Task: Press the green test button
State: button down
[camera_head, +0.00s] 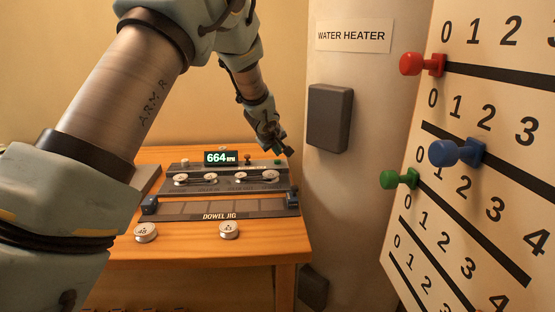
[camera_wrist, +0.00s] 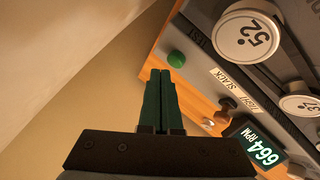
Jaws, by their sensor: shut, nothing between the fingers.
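The green test button (camera_wrist: 177,59) is a small round cap beside a partly visible label in the wrist view. In the head view, the green button (camera_head: 278,161) sits at the back right of the grey machine on the wooden table. My gripper (camera_wrist: 160,73) is shut and empty, its two fingers side by side. In the wrist view its tips lie just left of and below the button; I cannot tell the gap in depth. In the head view my gripper (camera_head: 287,153) hangs just above and right of the button.
A display (camera_head: 220,157) reads 664 RPM. A brown knob (camera_wrist: 228,103) with a slack/tight label is near the button, and numbered white pulleys (camera_wrist: 244,36) sit on the machine. The water heater (camera_head: 346,200) stands close to the right, with a slider board (camera_head: 480,130) beyond.

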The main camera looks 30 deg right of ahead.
notch_tip(320, 180, up, 5)
jog(key=p, duration=0.3)
jog(key=shift+p, duration=0.4)
dwell(0.7)
jog(key=s+a+g+y, duration=0.15)
jog(key=a+y, duration=0.35)
jog(key=a, duration=2.6)
jog(key=s+a+m+g+y, duration=0.1)
jog(key=s+a+g, duration=0.2)
jog(key=s+a, duration=1.4)
jog(key=shift+s+a+f+g, duration=0.15)
jog(key=shift+s+f+g, duration=0.25)
jog(key=shift+s, duration=0.5)
